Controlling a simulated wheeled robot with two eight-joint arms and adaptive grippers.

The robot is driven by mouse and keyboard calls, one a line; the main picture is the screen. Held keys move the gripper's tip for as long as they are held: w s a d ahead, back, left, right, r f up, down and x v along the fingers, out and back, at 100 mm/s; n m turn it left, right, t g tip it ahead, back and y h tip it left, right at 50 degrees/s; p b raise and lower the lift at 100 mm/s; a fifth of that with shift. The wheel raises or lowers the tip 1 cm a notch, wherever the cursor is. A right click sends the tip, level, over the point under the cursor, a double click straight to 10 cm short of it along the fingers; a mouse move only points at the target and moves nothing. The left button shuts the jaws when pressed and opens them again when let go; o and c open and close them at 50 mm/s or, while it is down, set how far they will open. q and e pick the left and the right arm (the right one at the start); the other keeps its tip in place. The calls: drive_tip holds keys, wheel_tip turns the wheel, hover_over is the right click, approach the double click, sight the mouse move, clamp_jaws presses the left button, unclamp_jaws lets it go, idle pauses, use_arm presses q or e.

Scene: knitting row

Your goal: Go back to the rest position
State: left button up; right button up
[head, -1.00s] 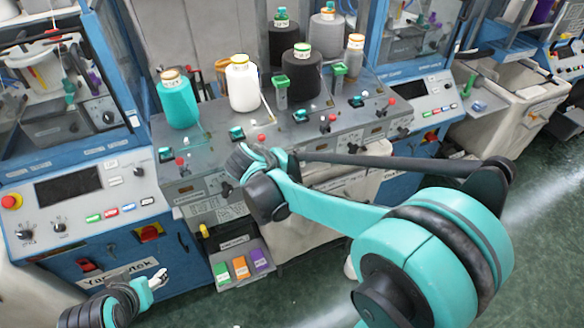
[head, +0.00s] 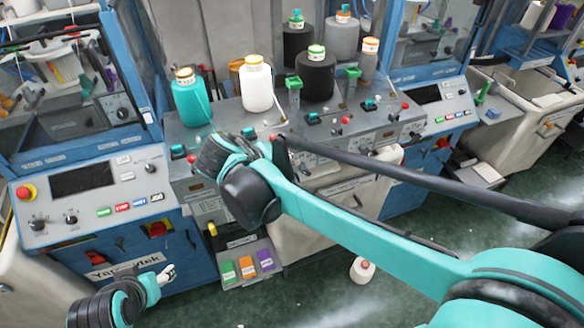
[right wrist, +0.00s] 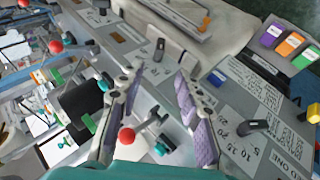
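My left gripper (head: 168,273) is low at the left in the head view, in front of the left machine's blue cabinet. Its fingers are small there, and I cannot tell whether they are open. My right arm reaches across the head view to the front of the grey panel; its wrist hides the right gripper. In the right wrist view my right gripper (right wrist: 158,78) is open, its two purple-padded fingers apart with nothing held between them. A red-tipped lever (right wrist: 127,135) shows beside the left finger; I cannot tell whether they touch.
A teal cone (head: 190,100), a white cone (head: 257,88) and a black cone (head: 315,77) stand on the grey panel (head: 225,120). A holder with coloured tags (head: 247,266) sits low in front. A white cone (head: 362,270) is on the green floor.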

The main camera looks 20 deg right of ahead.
drive_tip(key=shift+s+a+r, duration=0.15)
drive_tip(key=shift+r, duration=0.05)
idle(0.4)
drive_tip(key=s+f+m+t+y+b, duration=0.1)
drive_tip(key=s+f+t+y+b, duration=0.1)
drive_tip(key=s+f+y+b, duration=0.5)
drive_tip(key=s+f, duration=0.6)
drive_tip(key=f, duration=0.3)
drive_tip(key=shift+d+f+m+y+b, duration=0.2)
drive_tip(key=shift+m+y+b, duration=0.1)
drive_tip(key=shift+b, duration=0.05)
